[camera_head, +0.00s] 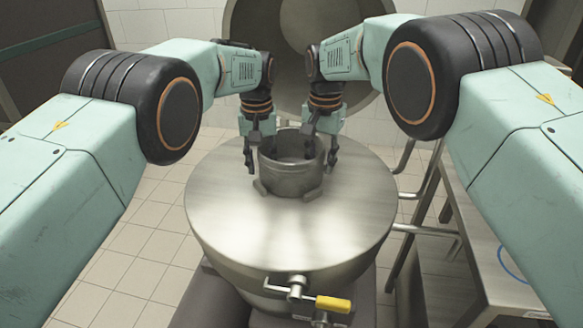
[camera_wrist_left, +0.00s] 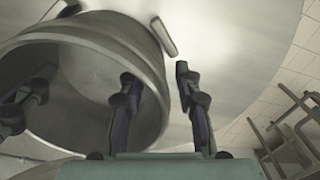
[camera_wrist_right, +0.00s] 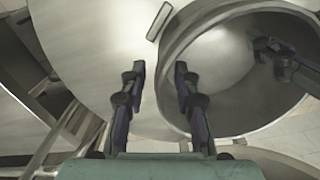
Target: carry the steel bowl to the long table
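The steel bowl (camera_head: 290,178) stands upright on a round steel top, between low stops. My left gripper (camera_head: 257,158) points down at its left rim. In the left wrist view its fingers are apart, one over the bowl's (camera_wrist_left: 85,70) opening and one outside the wall. My right gripper (camera_head: 321,158) points down at the right rim. In the right wrist view its fingers are apart, with the bowl (camera_wrist_right: 225,65) rim at the right finger. I cannot tell whether any finger touches the bowl. A steel table (camera_head: 480,225) with a blue ring is at the right edge, partly hidden by my right arm.
The round steel vessel top (camera_head: 235,225) is otherwise bare. A valve with a yellow handle (camera_head: 333,304) sticks out at its front. Metal rails (camera_head: 425,231) stand between the vessel and the table. A large round steel lid (camera_head: 290,60) rises behind. Tiled floor lies at the left.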

